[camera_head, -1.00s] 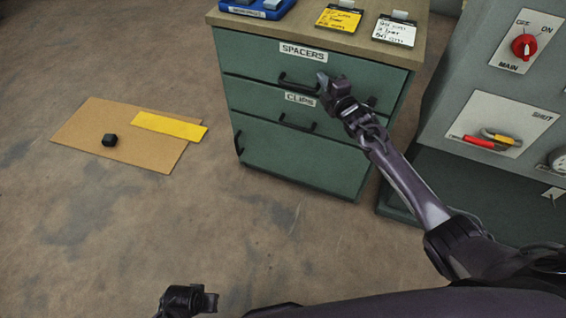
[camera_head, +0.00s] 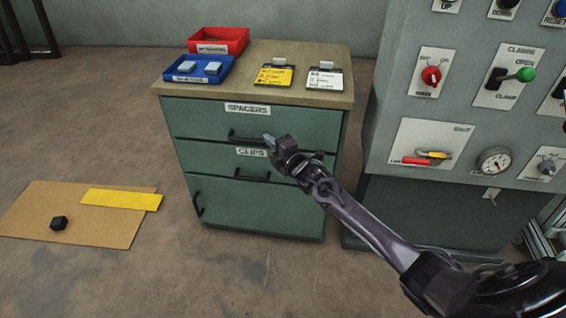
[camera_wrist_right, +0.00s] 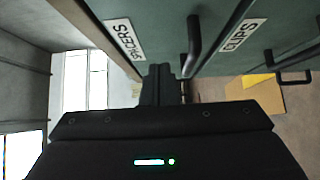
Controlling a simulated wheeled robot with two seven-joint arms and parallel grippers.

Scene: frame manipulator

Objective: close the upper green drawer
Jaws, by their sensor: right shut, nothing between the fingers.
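The upper green drawer (camera_head: 205,120), labelled SPACERS, is at the top of the green cabinet and looks flush or nearly flush with the front below it. Its black handle (camera_head: 246,138) is partly hidden by my right gripper (camera_head: 268,141). That gripper is shut and empty, in front of the drawer's lower right part; I cannot tell whether it touches. In the right wrist view the drawer face (camera_wrist_right: 155,30) and its handle (camera_wrist_right: 193,45) lie just beyond the shut fingers (camera_wrist_right: 158,78). My left gripper is not in view.
A red bin (camera_head: 218,40) and a blue bin (camera_head: 198,70) stand on the cabinet top. A grey control panel (camera_head: 390,90) stands close on the right. Floor at left holds a brown board (camera_head: 100,225).

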